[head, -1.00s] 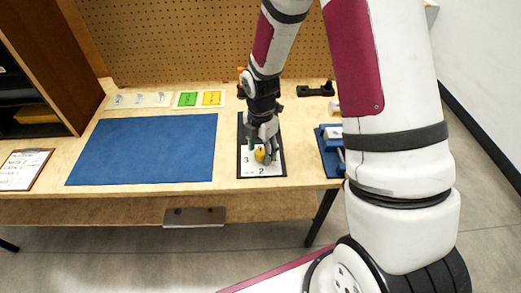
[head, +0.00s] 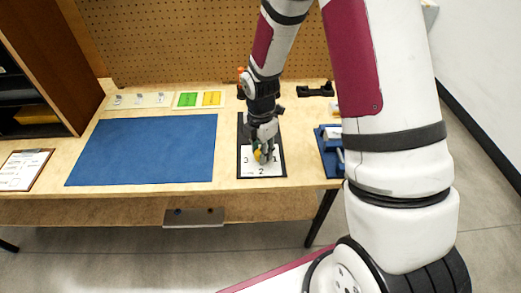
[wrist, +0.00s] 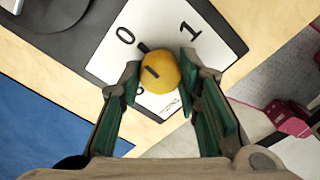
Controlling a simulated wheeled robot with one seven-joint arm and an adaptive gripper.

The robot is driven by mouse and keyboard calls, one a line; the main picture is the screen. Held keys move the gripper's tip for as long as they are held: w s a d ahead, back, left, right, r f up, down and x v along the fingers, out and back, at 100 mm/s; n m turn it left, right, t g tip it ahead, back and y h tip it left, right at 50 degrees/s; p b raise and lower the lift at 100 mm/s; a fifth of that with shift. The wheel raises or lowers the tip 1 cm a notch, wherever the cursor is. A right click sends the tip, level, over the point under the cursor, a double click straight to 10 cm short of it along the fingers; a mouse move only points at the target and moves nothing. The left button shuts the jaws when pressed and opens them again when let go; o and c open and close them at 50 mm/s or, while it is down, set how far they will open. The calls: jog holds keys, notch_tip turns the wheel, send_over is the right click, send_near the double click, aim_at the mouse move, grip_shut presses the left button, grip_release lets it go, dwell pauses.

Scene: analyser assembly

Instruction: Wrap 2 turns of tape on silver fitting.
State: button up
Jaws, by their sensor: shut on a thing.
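A round yellow knob-like piece (wrist: 160,72) with a dark mark sits on a white card (wrist: 112,62) printed with numbers. A dark pointer beside it lies near the 0. My gripper (wrist: 160,82) is shut on the yellow piece, with one green-padded finger on each side. In the head view the yellow piece (head: 257,156) is partly hidden by the fingers, and the card (head: 262,169) shows 3, 2 and 1. Small silver-grey pieces (head: 139,98) lie on a pale tray at the back left. I cannot tell any tape.
A blue mat (head: 145,150) lies left of the card, bare. A tray with green and yellow pieces (head: 200,99) is at the back. A blue fixture (head: 330,150) stands right of the card. A black holder (head: 316,90) is behind. A clipboard (head: 24,168) lies far left.

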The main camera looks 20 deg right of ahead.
jog(key=m, duration=0.9)
jog(key=shift+m, duration=0.3)
jog(key=m, duration=0.9)
jog(key=shift+p, duration=0.3)
jog(key=m, duration=0.4)
jog(key=shift+m, duration=0.3)
jog(key=m, duration=0.3)
jog(key=shift+m+p, duration=0.3)
jog(key=shift+p, duration=0.1)
jog(key=m, duration=0.4)
jog(key=shift+p, duration=0.35)
jog(key=shift+m+p, duration=0.35)
jog(key=shift+m, duration=1.65)
